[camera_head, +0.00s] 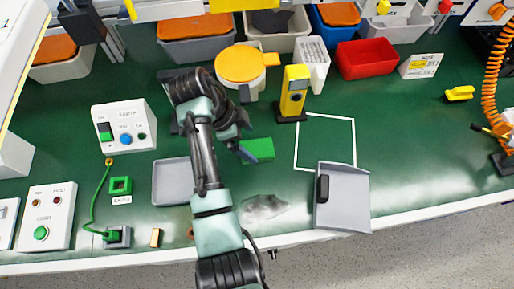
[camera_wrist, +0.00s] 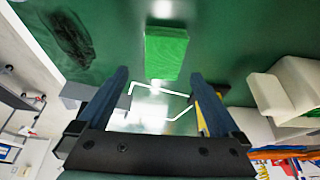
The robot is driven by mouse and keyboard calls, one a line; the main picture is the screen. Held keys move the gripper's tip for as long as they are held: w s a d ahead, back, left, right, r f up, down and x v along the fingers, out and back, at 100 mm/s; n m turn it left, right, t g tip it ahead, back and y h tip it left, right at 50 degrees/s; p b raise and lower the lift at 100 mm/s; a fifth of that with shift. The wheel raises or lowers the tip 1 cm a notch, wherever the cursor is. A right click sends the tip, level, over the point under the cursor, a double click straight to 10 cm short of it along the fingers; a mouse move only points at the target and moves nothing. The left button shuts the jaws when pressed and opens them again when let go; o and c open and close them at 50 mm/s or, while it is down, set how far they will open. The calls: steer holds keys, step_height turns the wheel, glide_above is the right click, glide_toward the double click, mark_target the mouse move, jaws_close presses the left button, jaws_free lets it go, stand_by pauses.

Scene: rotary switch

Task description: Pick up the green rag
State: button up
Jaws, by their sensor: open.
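The green rag (camera_head: 258,149) lies flat on the green bench as a small folded rectangle, left of the white outlined square. It also shows in the wrist view (camera_wrist: 166,53), near the top middle. My gripper (camera_wrist: 159,74) is open, with its two blue fingers spread apart and nothing held between them. The rag appears between and beyond the fingertips in that view. In the head view, my gripper (camera_head: 246,153) is just left of the rag, and one blue fingertip is close to its left edge. I cannot tell whether they touch.
A yellow device (camera_head: 293,92) stands behind the rag. A grey crumpled cloth (camera_head: 263,207) lies in front of it. A grey dustpan-like tray (camera_head: 345,197) is at right, and a flat grey tray (camera_head: 172,181) at left. The white outlined square (camera_head: 325,142) is mostly clear.

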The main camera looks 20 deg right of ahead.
mark_target(256, 149)
steer(key=x, duration=0.5)
steer(key=shift+w+f, duration=0.2)
steer(key=shift+f, duration=0.25)
stand_by(0.3)
steer(key=c, duration=1.3)
